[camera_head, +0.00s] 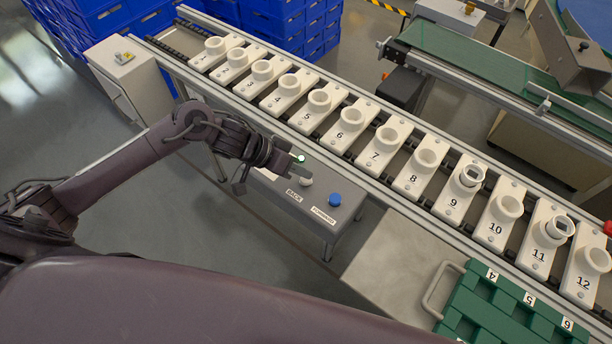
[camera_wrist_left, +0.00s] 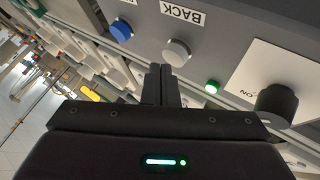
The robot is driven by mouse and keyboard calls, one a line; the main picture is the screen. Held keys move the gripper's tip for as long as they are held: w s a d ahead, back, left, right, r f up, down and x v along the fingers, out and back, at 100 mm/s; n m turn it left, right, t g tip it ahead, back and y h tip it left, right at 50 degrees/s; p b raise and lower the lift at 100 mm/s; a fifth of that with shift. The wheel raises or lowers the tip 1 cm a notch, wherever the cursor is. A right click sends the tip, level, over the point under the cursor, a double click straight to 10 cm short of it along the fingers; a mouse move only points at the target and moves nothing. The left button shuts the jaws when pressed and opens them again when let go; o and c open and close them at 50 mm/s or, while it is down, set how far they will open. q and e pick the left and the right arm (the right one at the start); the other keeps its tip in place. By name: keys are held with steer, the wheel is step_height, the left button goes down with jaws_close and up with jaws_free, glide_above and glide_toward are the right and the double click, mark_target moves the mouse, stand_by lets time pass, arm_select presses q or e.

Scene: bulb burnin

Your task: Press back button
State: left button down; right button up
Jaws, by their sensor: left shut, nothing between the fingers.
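The BACK button is a pale grey round cap (camera_head: 306,180) on the grey control panel (camera_head: 322,224), beside its BACK label (camera_head: 293,195). It also shows in the left wrist view (camera_wrist_left: 176,52). My left gripper (camera_head: 299,160) is over the panel beside this button. In the left wrist view its fingers (camera_wrist_left: 161,72) are shut together and empty, with the tips just short of the button's cap in the picture. I cannot tell whether they touch. My right gripper is not in view.
The blue FORWARD button (camera_head: 334,199) is right of BACK. Behind the panel runs a conveyor with numbered white sockets (camera_head: 348,125). A green tray (camera_head: 480,308) is at lower right.

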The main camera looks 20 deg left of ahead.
mark_target(301, 179)
arm_select(q)
steer(key=shift+f, duration=0.6)
stand_by(0.7)
stand_by(0.4)
steer(key=shift+r+p, duration=0.95)
steer(key=shift+p, duration=0.15)
step_height(301, 179, up, 5)
steer(key=p, duration=0.6)
stand_by(0.4)
